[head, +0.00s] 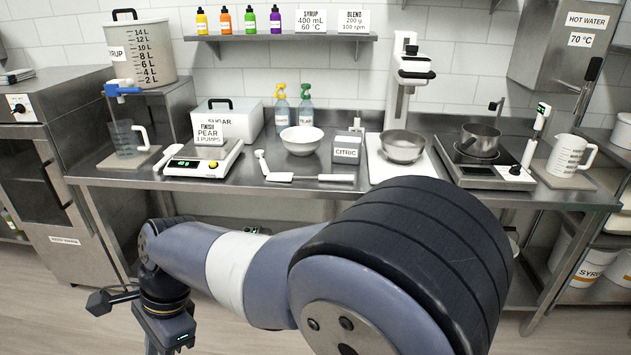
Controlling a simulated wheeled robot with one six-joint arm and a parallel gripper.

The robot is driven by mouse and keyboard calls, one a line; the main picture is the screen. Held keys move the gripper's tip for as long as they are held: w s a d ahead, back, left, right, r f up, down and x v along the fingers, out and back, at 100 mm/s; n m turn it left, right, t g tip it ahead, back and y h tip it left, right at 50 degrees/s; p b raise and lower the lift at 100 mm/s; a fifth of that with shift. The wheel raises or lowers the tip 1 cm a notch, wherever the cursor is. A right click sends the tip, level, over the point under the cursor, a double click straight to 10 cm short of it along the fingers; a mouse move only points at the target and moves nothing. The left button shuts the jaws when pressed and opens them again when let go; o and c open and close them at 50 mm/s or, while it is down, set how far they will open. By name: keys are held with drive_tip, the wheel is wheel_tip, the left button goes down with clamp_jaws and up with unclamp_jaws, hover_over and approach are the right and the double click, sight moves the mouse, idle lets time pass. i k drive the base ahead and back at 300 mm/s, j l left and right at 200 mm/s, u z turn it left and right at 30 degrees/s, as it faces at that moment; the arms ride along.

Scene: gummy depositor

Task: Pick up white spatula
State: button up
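A small white-handled tool (262,163) lies just left of the spatula. Behind stand a white bowl (302,140) and a citric box (346,150). A scale (203,160) stands to the left, a mixer with a steel bowl (403,147) to the right. My arm crosses in front of the table.

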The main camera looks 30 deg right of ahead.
sight(271, 176)
drive_tip(key=i+l+z, duration=0.15)
drive_tip(key=z, duration=0.3)
drive_tip(key=i+l+z, duration=0.1)
drive_tip(key=z, duration=0.3)
drive_tip(key=i+z, duration=0.2)
drive_tip(key=z, duration=0.25)
drive_tip(key=i+j+z, duration=0.2)
drive_tip(key=i, duration=0.45)
drive_tip(key=i+z, duration=0.2)
drive_tip(key=i, duration=0.5)
drive_tip(key=j, duration=0.05)
